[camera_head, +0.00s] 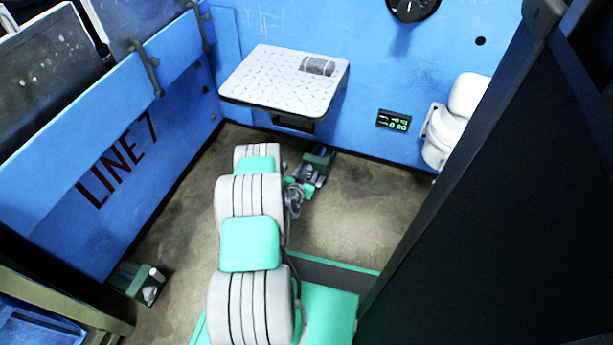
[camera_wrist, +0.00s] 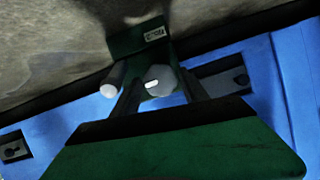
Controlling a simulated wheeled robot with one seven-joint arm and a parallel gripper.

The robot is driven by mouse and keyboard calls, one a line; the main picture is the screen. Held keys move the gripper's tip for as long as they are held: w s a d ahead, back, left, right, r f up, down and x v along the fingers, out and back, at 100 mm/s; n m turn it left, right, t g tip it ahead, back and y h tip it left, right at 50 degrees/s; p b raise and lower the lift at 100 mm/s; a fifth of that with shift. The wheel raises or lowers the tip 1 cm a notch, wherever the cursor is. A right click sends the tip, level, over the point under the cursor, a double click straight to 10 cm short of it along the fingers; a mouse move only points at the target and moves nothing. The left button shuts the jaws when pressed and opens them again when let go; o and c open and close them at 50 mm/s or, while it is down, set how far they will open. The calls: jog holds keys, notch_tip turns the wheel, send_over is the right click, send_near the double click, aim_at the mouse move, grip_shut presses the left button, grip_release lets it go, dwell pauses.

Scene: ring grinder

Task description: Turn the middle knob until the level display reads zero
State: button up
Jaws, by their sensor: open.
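A dark green box (camera_head: 318,158) with small knobs sits low by the blue back wall in the head view. In the wrist view the same green box (camera_wrist: 138,42) carries a pale label, a white knob (camera_wrist: 113,78) at left and a rounded grey knob (camera_wrist: 163,80). My gripper (camera_head: 302,180) is at this box. Its open dark fingers (camera_wrist: 160,74) stand either side of the grey knob; I cannot tell whether they touch it. I cannot see a third knob clearly or tell which is the middle one. The level display (camera_head: 394,121) shows small green figures, too blurred to read.
A metal shelf (camera_head: 265,80) juts from the back wall above my arm. A white fixture (camera_head: 450,125) and a dark panel (camera_head: 500,200) stand at right. Another green box (camera_head: 137,283) lies at lower left. A blue "LINE 7" wall (camera_head: 170,120) bounds the left; floor between is clear.

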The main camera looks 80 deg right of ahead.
jog(key=shift+d, duration=0.15)
jog(key=c, duration=1.1)
jog(key=shift+w+f+n+g, duration=0.1)
jog(key=shift+w+n+g, duration=0.2)
jog(key=shift+n+g, duration=0.8)
jog(key=shift+s+n+g, duration=0.15)
jog(key=shift+n+g, duration=0.15)
jog(key=shift+n, duration=0.3)
jog(key=o, duration=1.1)
jog(key=p+v, duration=0.4)
jog(key=v, duration=0.3)
jog(key=shift+a, duration=0.25)
